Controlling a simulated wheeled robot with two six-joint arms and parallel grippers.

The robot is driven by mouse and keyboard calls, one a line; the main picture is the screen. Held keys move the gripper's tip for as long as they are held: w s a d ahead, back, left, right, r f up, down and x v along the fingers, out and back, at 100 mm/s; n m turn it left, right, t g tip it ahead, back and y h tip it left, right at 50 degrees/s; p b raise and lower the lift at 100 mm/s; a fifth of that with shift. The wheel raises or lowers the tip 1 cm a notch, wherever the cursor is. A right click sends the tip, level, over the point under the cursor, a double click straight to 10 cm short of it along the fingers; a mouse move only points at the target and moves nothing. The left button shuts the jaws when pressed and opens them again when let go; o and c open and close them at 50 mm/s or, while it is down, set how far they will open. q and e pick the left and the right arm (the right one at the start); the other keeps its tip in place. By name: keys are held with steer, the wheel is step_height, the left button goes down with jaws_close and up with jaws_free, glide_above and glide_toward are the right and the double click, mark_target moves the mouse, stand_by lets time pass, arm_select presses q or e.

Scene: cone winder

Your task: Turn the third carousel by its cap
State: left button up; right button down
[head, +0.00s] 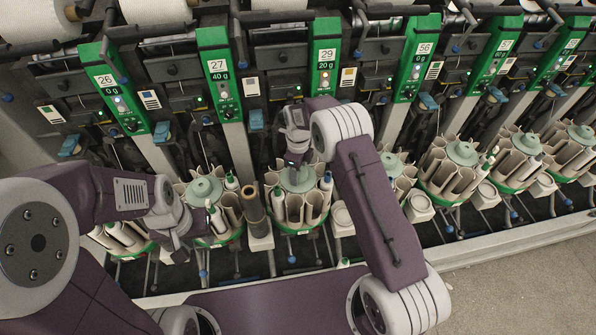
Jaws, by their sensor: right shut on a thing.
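The third carousel (283,210) from the left is a ring of beige pockets on a green base, with a pale green cap (304,184) on top. A few bobbins stand in its pockets. My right gripper (293,175) comes down from above and is shut on the cap; its wrist hides part of the cap's far side. My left gripper (181,248) hangs between the first carousel (125,238) and the second carousel (228,208). Its fingers are small and dark here, so I cannot tell whether they are open.
More carousels (463,155) stand in a row to the right. Behind them are green unit panels (323,60), numbered 26, 27 and 29 at the left. A brown tube (253,204) stands between the second and third carousels. Open floor (520,275) lies at the lower right.

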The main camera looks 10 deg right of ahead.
steer(key=shift+m, duration=0.4)
steer(key=c, duration=0.5)
jaws_free()
step_height(320, 180, up, 9)
steer(key=shift+b, duration=0.6)
